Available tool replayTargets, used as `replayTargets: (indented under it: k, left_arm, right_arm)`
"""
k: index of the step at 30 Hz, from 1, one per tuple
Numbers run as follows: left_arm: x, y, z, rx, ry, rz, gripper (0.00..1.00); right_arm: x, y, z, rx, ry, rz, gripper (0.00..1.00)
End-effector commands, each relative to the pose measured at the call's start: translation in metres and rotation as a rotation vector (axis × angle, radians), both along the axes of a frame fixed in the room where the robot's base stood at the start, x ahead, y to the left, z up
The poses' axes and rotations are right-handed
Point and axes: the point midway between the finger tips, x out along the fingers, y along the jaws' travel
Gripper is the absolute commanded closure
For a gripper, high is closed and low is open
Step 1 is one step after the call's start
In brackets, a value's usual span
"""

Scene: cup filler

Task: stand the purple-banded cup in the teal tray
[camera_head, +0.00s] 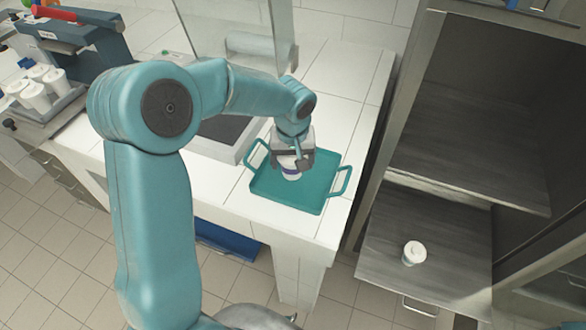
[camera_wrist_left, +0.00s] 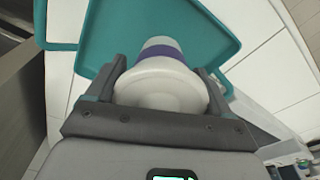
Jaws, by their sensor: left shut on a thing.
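The purple-banded cup (camera_wrist_left: 161,72) is white with a white lid and shows between the fingers of my left gripper (camera_wrist_left: 164,90) in the left wrist view. In the head view the left gripper (camera_head: 293,160) is shut on the cup (camera_head: 290,173), over the teal tray (camera_head: 290,200). The tray has two side handles and sits on the white tiled counter; its rim also shows in the left wrist view (camera_wrist_left: 95,40). I cannot tell whether the cup's base touches the tray floor. My right gripper is not in view.
Another white lidded cup (camera_head: 414,252) stands on a dark shelf (camera_head: 450,235) at the right. Several white cups (camera_head: 38,92) stand in a rack at the far left. A machine with a clear panel (camera_head: 235,40) stands behind the tray. The counter's right side (camera_head: 350,110) is clear.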

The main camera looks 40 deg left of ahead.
Motion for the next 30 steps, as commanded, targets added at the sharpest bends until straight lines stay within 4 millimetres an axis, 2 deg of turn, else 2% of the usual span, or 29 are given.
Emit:
replayTargets:
  k: [9,22,23,24,25,30]
  left_arm:
    - [0.002,0.0,-0.042,0.0,0.002,0.0,0.73]
    - [0.003,0.0,-0.05,0.0,-0.001,0.0,0.73]
    - [0.003,0.0,-0.05,0.0,-0.001,0.0,0.16]
    - [0.003,0.0,-0.049,0.001,-0.001,0.0,0.03]
    - [0.003,0.0,-0.049,0.0,0.0,0.0,0.0]
    - [0.003,0.0,-0.049,0.0,0.0,0.0,0.0]
  right_arm:
    - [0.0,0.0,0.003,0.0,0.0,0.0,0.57]
    - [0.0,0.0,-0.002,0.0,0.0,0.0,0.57]
    - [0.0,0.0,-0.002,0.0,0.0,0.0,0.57]
    - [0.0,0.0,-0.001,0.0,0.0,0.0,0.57]
    - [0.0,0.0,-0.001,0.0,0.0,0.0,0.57]
    - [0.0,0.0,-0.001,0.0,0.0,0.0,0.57]
